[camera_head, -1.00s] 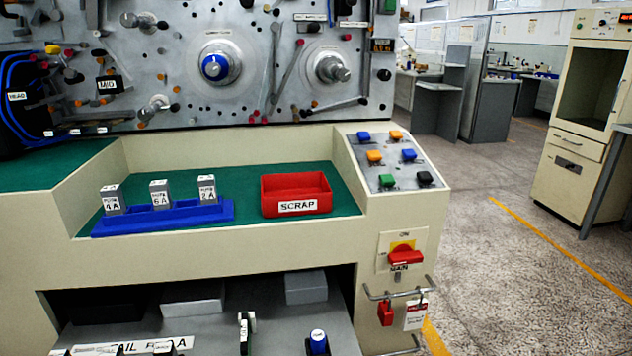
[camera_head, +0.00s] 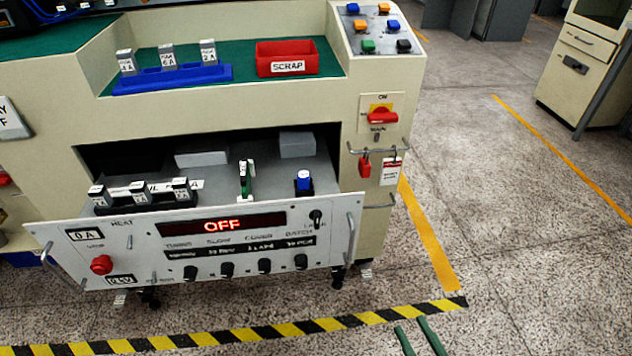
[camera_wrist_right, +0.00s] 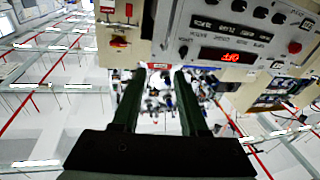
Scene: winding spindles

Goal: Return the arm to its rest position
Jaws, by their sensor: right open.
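My right gripper (camera_head: 420,338) shows only as two dark green fingertips at the bottom edge of the head view, in front of the machine and over the floor. In the right wrist view my right gripper (camera_wrist_right: 158,76) has its two fingers apart with nothing between them. The rest of the right arm is out of the head view. My left gripper is in neither view.
A pulled-out drawer with a grey front panel (camera_head: 215,256) and side handles juts from the machine, left of my right gripper. A red scrap bin (camera_head: 286,50) and blue fuse rack (camera_head: 175,77) stand above. Striped floor tape (camera_head: 290,329) runs before it.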

